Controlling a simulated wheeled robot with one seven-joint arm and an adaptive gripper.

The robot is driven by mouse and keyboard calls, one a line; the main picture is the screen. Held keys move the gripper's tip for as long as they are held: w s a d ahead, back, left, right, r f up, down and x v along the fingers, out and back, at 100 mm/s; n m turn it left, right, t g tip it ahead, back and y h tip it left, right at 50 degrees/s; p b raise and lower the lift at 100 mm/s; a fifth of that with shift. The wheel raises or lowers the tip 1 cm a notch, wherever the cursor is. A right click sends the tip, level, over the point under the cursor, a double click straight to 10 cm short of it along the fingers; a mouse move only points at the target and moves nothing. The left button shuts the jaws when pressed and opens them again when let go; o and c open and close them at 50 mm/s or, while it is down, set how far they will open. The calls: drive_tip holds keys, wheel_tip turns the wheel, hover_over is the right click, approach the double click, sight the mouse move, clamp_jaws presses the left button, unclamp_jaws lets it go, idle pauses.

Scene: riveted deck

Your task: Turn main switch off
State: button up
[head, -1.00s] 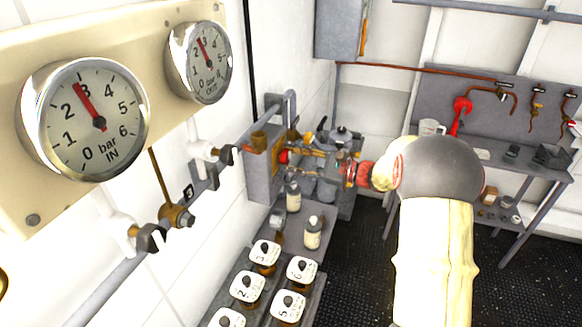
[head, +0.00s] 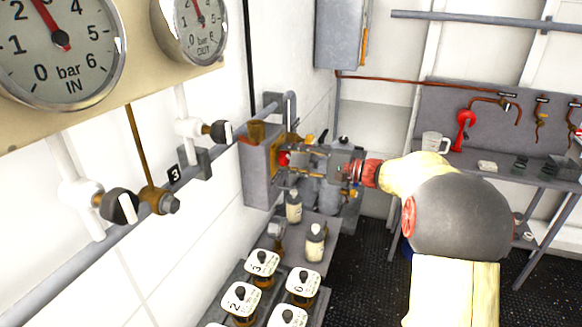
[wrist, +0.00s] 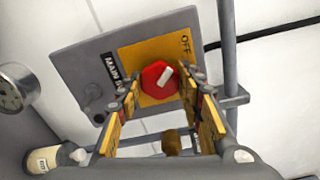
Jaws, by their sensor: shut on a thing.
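The main switch is a red knob (wrist: 157,80) with a white bar handle, on a yellow plate (wrist: 150,53) of a grey box (wrist: 75,68) in the wrist view. The plate reads OFF at its upper right, and a black label beside it begins MAIN. The white bar slants toward the upper right. In the head view, the switch box (head: 262,165) is on the left wall, with a bit of the red knob (head: 284,158) showing. My gripper (wrist: 162,84) is at the knob, one finger on each side, shut on it. Exact finger contact is partly hidden.
Pressure gauges (head: 62,42) and pipe valves (head: 120,205) line the left wall nearby. Bottles (head: 315,243) and several numbered jars (head: 262,263) stand below the box. A grey workbench (head: 485,170) is at the right. Dark floor lies between.

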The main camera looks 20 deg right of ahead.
drive_tip(key=shift+n+b, duration=0.3)
idle(0.4)
drive_tip(key=o, duration=1)
drive_tip(key=shift+o, duration=0.7)
drive_tip(key=shift+s+d, duration=0.1)
drive_tip(key=v, duration=1.1)
drive_tip(key=shift+s+d, duration=0.25)
